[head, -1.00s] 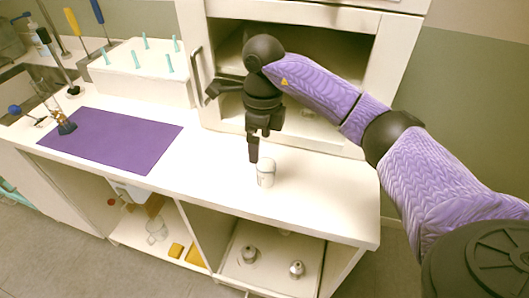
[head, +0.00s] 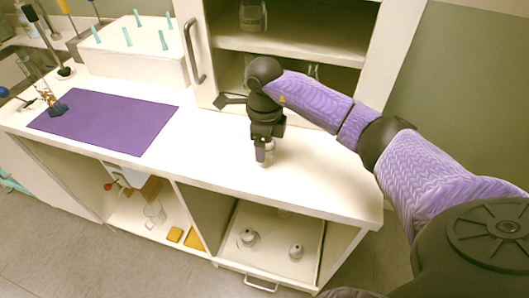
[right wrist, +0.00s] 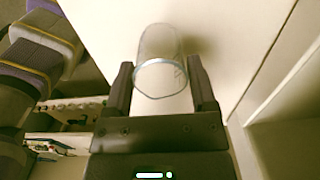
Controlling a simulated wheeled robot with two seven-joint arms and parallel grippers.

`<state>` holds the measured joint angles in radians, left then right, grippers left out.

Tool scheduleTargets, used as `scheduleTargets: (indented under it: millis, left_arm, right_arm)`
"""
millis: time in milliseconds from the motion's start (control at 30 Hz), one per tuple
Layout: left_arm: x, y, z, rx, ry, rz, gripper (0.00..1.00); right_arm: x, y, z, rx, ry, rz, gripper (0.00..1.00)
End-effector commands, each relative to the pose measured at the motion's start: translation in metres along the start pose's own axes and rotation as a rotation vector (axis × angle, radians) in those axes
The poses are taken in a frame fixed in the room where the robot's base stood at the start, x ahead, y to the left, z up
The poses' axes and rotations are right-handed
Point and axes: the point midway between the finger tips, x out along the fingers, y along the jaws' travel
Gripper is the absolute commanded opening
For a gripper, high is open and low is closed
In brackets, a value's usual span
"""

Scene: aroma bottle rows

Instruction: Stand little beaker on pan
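The little beaker (head: 263,158) is a small clear cup standing upright on the white counter near its front edge. In the head view, my right gripper (head: 265,144) points down over it and hides much of it. In the right wrist view, the beaker (right wrist: 160,60) lies between the two fingers of my right gripper (right wrist: 161,75), with a pale band around it. The fingers are apart, one on each side of it, and I see no clear grip. My left gripper is not in view. I cannot pick out the pan with certainty.
A purple mat (head: 105,122) lies on the counter at left, with a small stand (head: 54,104) at its corner. A white box with teal pegs (head: 130,60) is behind it. An open cabinet (head: 290,45) rises behind the gripper. Shelves below hold glassware and metal pieces (head: 296,251).

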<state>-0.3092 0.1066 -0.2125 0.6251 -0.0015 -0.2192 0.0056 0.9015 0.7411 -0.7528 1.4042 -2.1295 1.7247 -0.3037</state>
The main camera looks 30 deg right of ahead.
Motion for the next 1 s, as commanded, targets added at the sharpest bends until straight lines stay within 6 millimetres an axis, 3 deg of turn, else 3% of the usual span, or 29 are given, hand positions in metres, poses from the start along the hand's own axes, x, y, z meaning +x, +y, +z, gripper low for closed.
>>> scheduleTargets:
  millis: [33,300,367,567,800,1000]
  left_arm:
    - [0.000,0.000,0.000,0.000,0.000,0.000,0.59]
    - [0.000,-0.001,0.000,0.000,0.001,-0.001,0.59]
    - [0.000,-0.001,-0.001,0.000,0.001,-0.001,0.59]
    - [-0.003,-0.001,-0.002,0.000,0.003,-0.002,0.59]
    - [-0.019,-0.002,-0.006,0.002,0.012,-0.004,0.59]
    - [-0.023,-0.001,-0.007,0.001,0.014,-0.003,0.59]
  right_arm:
    - [0.000,0.000,0.000,0.000,0.000,0.000,0.60]
    - [0.000,0.000,0.000,0.000,0.000,0.000,0.04]
    - [0.000,0.000,0.000,0.000,0.000,0.000,0.00]
    - [-0.009,-0.001,0.000,0.000,-0.002,-0.001,0.00]
    - [-0.073,-0.001,0.000,0.000,-0.004,-0.004,0.00]
    - [-0.100,0.000,0.000,0.001,-0.001,-0.001,0.00]
